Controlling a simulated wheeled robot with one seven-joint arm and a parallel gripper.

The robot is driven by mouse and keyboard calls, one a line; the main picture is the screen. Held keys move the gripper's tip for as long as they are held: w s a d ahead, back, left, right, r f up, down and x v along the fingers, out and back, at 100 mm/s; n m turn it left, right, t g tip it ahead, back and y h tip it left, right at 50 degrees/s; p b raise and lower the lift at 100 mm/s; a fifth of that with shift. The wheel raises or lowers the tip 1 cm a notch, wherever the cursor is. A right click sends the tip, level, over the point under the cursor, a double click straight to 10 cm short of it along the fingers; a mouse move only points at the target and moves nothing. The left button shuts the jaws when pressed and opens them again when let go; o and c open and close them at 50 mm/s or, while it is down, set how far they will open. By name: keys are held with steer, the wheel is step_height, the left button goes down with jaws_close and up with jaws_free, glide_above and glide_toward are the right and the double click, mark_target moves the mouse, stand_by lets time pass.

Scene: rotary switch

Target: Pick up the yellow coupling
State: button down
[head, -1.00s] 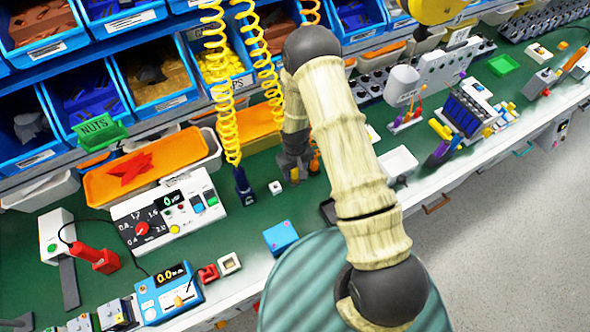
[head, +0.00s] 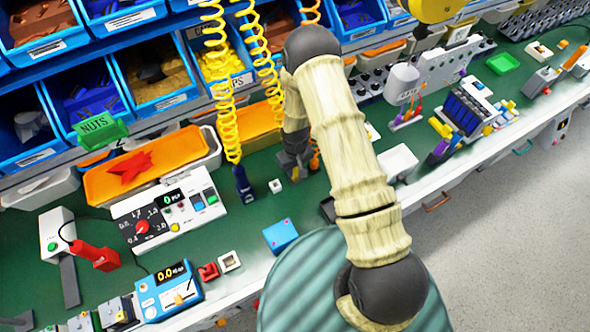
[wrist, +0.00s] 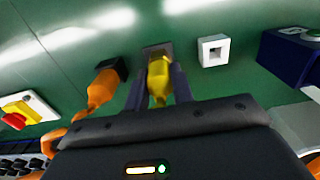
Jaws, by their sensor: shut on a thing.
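In the wrist view the yellow coupling (wrist: 158,82) sits between the two dark fingers of my gripper (wrist: 155,90), which are shut on it. Just beyond it is a small grey block or holder (wrist: 157,49) on the green bench top. I cannot tell whether the coupling still touches that holder.
An orange-handled tool (wrist: 102,88) in a dark holder stands close to my gripper. On its other side is a white square socket (wrist: 214,50), also in the head view (head: 275,186). A dark blue hanging tool (head: 243,186) and coiled yellow hoses (head: 222,90) are near my arm.

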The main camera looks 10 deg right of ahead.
steer(key=shift+r, duration=0.1)
step_height(320, 180, up, 10)
steer(key=b, duration=0.2)
steer(key=shift+b, duration=0.4)
stand_by(0.4)
steer(key=c, duration=1.8)
jaws_free()
steer(key=shift+c, duration=0.2)
steer(key=c, duration=0.3)
